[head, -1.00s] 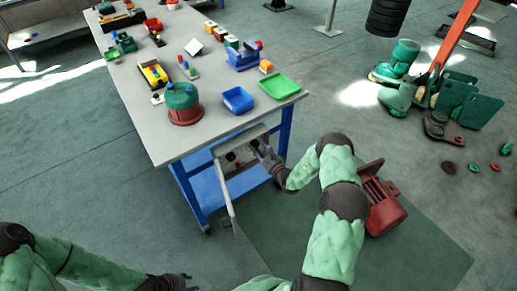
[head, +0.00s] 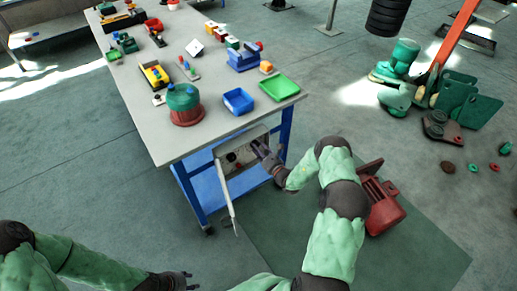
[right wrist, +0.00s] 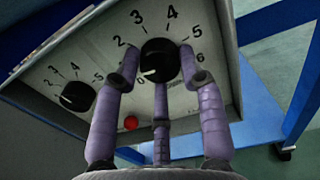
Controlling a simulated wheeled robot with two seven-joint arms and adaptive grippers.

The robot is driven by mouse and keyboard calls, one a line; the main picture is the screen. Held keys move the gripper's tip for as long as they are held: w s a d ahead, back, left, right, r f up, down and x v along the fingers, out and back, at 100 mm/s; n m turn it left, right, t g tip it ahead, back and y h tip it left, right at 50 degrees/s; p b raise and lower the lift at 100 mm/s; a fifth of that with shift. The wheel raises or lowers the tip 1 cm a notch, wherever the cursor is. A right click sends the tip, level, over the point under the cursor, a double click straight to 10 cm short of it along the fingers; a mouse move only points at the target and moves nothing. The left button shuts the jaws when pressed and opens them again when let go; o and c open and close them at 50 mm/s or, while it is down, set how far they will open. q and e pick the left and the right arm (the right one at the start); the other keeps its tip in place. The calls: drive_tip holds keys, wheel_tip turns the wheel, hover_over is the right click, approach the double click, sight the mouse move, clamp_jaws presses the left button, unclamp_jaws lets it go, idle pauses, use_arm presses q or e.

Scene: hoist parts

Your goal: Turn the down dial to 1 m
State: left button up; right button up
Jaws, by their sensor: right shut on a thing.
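A grey control box (head: 226,172) hangs under the near end of the workbench. The other dial (right wrist: 77,97) stands free to the left. The printed words are too small to read. In the head view my right gripper (head: 262,152) is at the box. My left gripper (head: 189,281) is open and empty, low in the view.
A red button (right wrist: 131,123) sits below the dials. The workbench (head: 205,135) above holds a green-and-red pot (head: 185,105), a blue bin (head: 238,100) and a green tray (head: 279,86). A red motor-like part (head: 384,206) lies on the floor beside my right arm.

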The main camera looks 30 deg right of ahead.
drive_tip(key=shift+s+f+m, duration=0.1)
drive_tip(key=shift+f+m, duration=0.1)
drive_tip(key=shift+m, duration=0.3)
drive_tip(key=o, duration=1.1)
drive_tip(key=shift+d, duration=0.1)
drive_tip(key=s, duration=1.2)
drive_tip(key=shift+d, duration=0.4)
drive_tip(key=shift+w, duration=0.1)
